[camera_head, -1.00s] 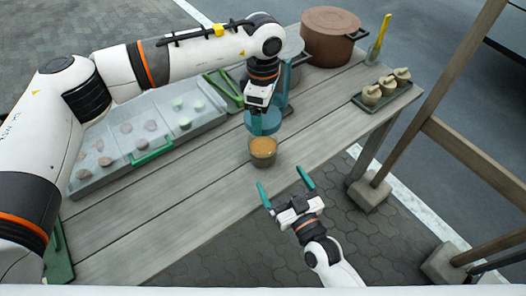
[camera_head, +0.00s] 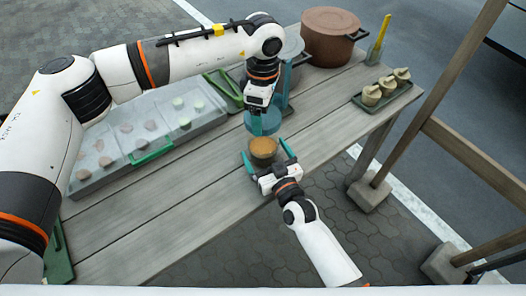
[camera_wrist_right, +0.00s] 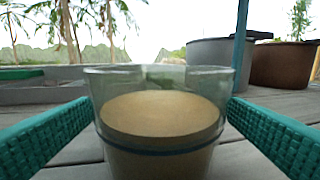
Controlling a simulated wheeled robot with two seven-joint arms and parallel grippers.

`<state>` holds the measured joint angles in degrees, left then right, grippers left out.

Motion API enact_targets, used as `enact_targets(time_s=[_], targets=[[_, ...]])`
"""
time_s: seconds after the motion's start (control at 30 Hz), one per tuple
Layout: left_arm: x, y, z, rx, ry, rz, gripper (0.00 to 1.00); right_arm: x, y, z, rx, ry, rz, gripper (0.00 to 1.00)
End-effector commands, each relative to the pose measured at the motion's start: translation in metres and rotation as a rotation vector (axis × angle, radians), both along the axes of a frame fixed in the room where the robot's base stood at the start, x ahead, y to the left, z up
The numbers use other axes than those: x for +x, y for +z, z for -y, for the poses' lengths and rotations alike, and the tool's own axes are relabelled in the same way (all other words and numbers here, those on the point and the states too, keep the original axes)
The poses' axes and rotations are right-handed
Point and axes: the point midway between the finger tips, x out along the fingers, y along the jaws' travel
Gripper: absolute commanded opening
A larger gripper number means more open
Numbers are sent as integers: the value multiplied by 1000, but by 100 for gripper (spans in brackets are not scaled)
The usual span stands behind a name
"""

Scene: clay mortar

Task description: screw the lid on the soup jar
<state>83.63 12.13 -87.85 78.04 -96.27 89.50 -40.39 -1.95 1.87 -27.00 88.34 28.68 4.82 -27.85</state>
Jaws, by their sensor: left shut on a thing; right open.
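The soup jar (camera_head: 263,151) is a clear open-topped glass with orange-brown soup, upright on the wooden table near its front edge. It fills the middle of the right wrist view (camera_wrist_right: 160,140). My left gripper (camera_head: 263,107) points down above and behind the jar. It is shut on a round blue disc, apparently the lid (camera_head: 262,126), partly hidden by its fingers. My right gripper (camera_head: 268,162) is open, with its teal fingers on either side of the jar.
A grey tray (camera_head: 77,184) with several compartments of small pieces lies at the left. A brown pot (camera_head: 329,35) and a grey pot stand at the back. A small tray (camera_head: 392,97) with several pale pieces is at the right. The planks right of the jar are clear.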

Motion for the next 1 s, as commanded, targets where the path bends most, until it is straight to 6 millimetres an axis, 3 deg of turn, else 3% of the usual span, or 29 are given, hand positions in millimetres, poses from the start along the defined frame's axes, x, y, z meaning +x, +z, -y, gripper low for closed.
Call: enact_targets(time_s=[0.2, 0.53, 0.93, 1.0], targets=[[0, 0, 0, 0, 0, 0, 57, 15, 0, -7, 2, 0, -1, 97], [0, 0, 0, 0, 0, 0, 57, 17, 0, -8, 0, 0, -1, 95], [0, 0, 0, 0, 0, 0, 57, 17, 0, -8, 1, 0, 0, 30], [0, -1, 0, 0, 0, 0, 57, 16, 0, -8, 1, 0, 0, 30]])
